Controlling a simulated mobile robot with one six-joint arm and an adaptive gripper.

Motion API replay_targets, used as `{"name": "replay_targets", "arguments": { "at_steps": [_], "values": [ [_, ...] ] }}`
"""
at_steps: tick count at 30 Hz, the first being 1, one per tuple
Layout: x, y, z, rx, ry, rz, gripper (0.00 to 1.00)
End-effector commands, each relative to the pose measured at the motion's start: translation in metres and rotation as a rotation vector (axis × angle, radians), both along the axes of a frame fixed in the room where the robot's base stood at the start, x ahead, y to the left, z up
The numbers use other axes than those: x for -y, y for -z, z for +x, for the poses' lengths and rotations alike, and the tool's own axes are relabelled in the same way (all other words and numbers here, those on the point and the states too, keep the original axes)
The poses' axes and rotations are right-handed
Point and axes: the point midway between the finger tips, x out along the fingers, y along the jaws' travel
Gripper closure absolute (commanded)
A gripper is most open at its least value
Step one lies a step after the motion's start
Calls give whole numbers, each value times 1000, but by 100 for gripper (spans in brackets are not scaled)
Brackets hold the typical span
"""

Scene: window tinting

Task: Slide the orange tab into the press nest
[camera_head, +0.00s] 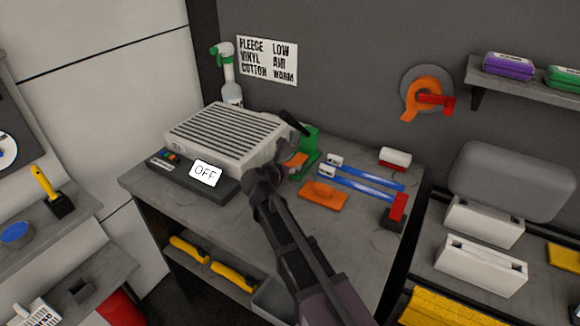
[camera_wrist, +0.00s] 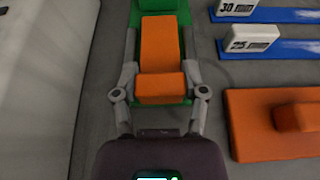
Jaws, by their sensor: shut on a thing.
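In the wrist view, an orange tab (camera_wrist: 159,45) with a raised orange block at its near end is between the two fingers of my gripper (camera_wrist: 160,85). My gripper is shut on it. The tab's far part lies over the green press (camera_wrist: 179,8), between its sides; I cannot tell how deep it sits. In the head view, the green press (camera_head: 309,143) stands at the back of the bench, and my gripper (camera_head: 285,170) is just in front of it with the orange tab (camera_head: 297,160) partly hidden by my arm.
An orange plate with a block (camera_head: 323,195) lies on the bench to the right. Two blue strips with white tags (camera_head: 365,187) lie behind it. A slatted grey-white unit (camera_head: 225,135) is close on the left, with an OFF display (camera_head: 205,173) in front.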

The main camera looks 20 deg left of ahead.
Motion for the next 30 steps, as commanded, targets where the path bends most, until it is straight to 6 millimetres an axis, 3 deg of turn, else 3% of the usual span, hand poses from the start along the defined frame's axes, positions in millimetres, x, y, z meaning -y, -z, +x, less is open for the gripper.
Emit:
{"name": "replay_targets", "arguments": {
  "at_steps": [20,21,24,30],
  "values": [
    [5,12,-5,-17,8,3,76],
    [5,12,-5,-17,8,3,35],
    [5,12,-5,-17,8,2,5],
    [3,12,-6,-17,4,1,4]
  ]
}}
